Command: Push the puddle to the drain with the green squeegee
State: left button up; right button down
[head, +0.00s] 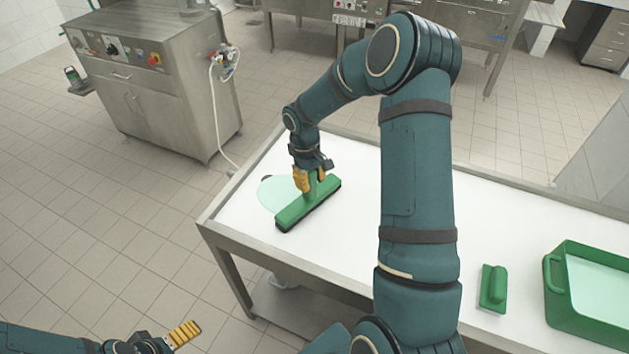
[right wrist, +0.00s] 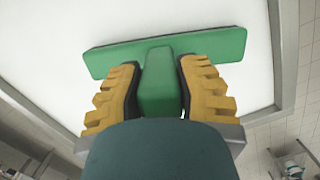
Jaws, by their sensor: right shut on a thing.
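The green squeegee (head: 308,205) is on the white table (head: 345,160) near its left end, its long head lying diagonally. My right gripper (head: 310,181) is shut on its upright handle; in the right wrist view the handle (right wrist: 160,88) sits between the yellow fingers, with the wide head (right wrist: 215,45) beyond. The pale green puddle (head: 276,194) lies just left of and behind the squeegee head, which hides part of its outline. A small dark spot (head: 266,178), perhaps the drain, shows at the puddle's far left edge. My left gripper (head: 182,335) is low at left, away from the table.
A green block with a handle (head: 493,287) lies on the table at right. Beside it stands a green tub (head: 555,305) with pale green contents. A steel cabinet (head: 150,90) stands behind at left. The table is bare around the squeegee on the right.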

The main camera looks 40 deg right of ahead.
jog(key=w+a, duration=0.2)
jog(key=w, duration=0.4)
jog(key=shift+w+a, duration=0.4)
dwell(0.4)
dwell(1.7)
notch_tip(320, 180, up, 7)
jog(key=p, duration=0.4)
dwell(0.7)
